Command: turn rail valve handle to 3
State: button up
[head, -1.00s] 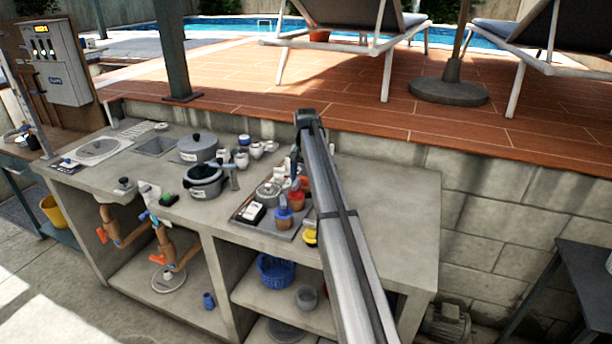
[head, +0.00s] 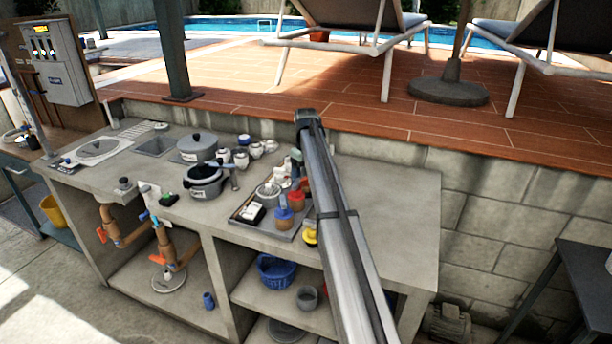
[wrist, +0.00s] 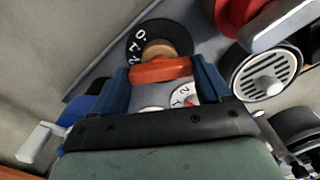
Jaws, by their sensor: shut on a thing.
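In the wrist view, my gripper (wrist: 163,74) has its two blue fingers on either side of an orange-red valve handle (wrist: 160,69) and is shut on it. Just behind the handle is a tan round part, against a black dial (wrist: 137,42) with white numerals, some of them covered. A small white dial (wrist: 184,98) with a red mark and a "2" shows between the fingers. I cannot read which number the handle points to. In the head view my arm hides most of the gripper and the handle above the counter.
In the wrist view, a round slotted grille (wrist: 267,75) and a red part (wrist: 235,14) lie close on the right. In the head view, a tray (head: 244,222) with jars stands left of my arm, and pots (head: 207,181) stand farther left. The counter right of my arm (head: 385,190) is clear.

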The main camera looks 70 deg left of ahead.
aim_at(306, 178)
jog(key=n, duration=0.6)
jog(key=shift+n, duration=0.3)
dwell(0.4)
jog(key=o, duration=1)
jog(key=shift+r, duration=0.1)
notch_tip(306, 178, up, 14)
jog(key=shift+f, duration=0.15)
dwell(0.3)
